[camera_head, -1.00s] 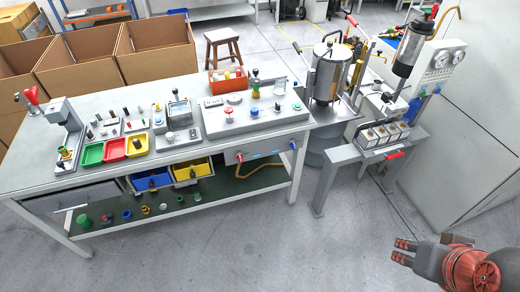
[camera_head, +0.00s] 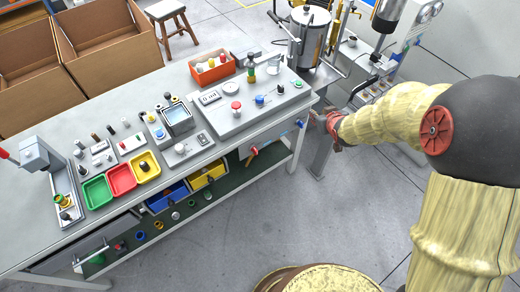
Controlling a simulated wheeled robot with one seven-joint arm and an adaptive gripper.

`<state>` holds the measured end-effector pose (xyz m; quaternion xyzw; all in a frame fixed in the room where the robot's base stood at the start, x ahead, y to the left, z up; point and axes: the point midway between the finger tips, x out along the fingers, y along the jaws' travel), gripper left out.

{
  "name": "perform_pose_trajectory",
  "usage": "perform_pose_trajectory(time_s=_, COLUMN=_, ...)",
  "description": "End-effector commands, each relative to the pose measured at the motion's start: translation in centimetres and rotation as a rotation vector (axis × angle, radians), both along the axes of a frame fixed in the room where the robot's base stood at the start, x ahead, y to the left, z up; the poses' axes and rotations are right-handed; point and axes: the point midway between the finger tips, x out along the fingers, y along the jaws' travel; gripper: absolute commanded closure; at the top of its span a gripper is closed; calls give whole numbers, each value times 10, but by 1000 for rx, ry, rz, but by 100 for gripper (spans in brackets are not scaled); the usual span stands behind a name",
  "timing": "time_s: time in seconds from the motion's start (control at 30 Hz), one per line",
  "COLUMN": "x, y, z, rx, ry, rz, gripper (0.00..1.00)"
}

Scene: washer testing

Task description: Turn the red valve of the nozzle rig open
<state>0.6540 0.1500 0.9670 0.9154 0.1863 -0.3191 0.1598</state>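The nozzle rig (camera_head: 372,88) stands at the upper right, beyond the right end of the workbench, partly covered by my arm. Its red valve handle is not visible now; my arm covers that area. My arm reaches in from the right, and my gripper (camera_head: 320,118) is beside the bench's right end, in front of the rig. Its fingers are small and dark in this view, so I cannot tell whether they are open or shut, or whether they touch anything.
The workbench (camera_head: 232,144) fills the left and middle, with trays and test blocks on top. A steel tank (camera_head: 308,38) stands behind its right corner. A blue knob (camera_head: 299,123) sticks out at the bench's right front. A stool (camera_head: 170,18) and cardboard boxes stand behind. Floor in front is clear.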

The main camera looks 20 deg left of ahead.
Motion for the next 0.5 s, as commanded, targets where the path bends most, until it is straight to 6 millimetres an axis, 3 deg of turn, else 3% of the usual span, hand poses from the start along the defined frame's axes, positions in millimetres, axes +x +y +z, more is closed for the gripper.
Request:
perform_pose_trajectory(time_s=0.03, x=3, y=17, z=-25, rx=10, ry=-3, rz=41, gripper=72)
perform_pose_trajectory(time_s=0.13, x=5, y=51, z=-68, rx=49, ry=-38, rz=123, gripper=72)
perform_pose_trajectory(time_s=0.23, x=-4, y=83, z=-111, rx=98, ry=-67, rz=204, gripper=72)
perform_pose_trajectory(time_s=0.4, x=-42, y=128, z=-176, rx=198, ry=-105, rz=321, gripper=72)
perform_pose_trajectory(time_s=0.5, x=-67, y=145, z=-201, rx=253, ry=-122, rz=368, gripper=72)
